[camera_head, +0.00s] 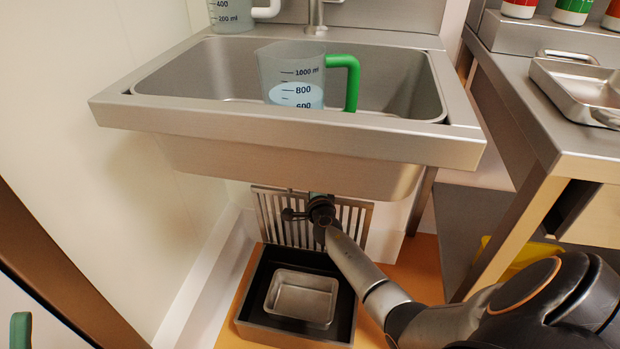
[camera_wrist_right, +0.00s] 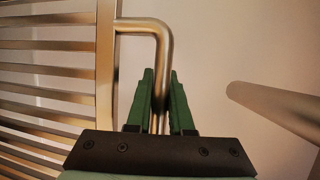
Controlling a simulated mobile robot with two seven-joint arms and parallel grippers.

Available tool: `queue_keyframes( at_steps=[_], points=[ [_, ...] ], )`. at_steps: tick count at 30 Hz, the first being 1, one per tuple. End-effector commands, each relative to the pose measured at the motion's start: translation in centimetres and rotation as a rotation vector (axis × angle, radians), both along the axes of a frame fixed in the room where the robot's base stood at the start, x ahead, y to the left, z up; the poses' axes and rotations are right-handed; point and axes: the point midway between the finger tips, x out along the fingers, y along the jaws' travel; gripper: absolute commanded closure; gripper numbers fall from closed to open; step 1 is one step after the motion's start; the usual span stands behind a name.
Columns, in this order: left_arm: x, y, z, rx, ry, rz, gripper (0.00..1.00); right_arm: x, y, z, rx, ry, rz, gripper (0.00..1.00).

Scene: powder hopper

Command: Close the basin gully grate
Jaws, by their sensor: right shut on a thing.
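The gully grate (camera_head: 350,222), a metal frame with parallel bars, stands upright under the sink, behind a dark square gully box (camera_head: 262,276) in the floor. The grate's bars also fill the left of the right wrist view (camera_wrist_right: 50,95). My right gripper (camera_head: 318,202) is at the grate's top area below the basin. In the right wrist view its green fingers (camera_wrist_right: 161,85) are shut on the bent metal handle (camera_wrist_right: 148,25) of the grate. Inside the gully sits a small metal tray (camera_head: 302,297). My left gripper is not seen for certain.
The steel basin (camera_head: 290,165) hangs directly above the grate and my right gripper. A measuring jug with a green handle (camera_head: 352,80) stands in the basin. A steel table (camera_head: 545,110) with a tray (camera_head: 580,88) is on the right. A pale wall bounds the left.

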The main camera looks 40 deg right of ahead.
Motion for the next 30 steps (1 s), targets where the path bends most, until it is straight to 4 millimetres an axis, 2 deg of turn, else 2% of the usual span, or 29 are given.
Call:
queue_keyframes(
  at_steps=[9, 16, 23, 30],
  points=[
    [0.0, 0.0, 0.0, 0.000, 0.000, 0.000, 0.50, -0.1, 0.1, 0.0, -0.006, -0.003, 0.000, 1.00],
    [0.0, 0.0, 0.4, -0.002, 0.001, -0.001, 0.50, -1.1, 1.2, -0.1, -0.039, -0.027, 0.002, 1.00],
    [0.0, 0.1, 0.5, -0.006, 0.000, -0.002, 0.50, -3.1, 3.6, -0.4, -0.105, -0.084, 0.004, 1.00],
    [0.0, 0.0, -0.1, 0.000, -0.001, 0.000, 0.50, -6.0, 7.0, -1.6, -0.206, -0.172, 0.005, 1.00]
  ],
)
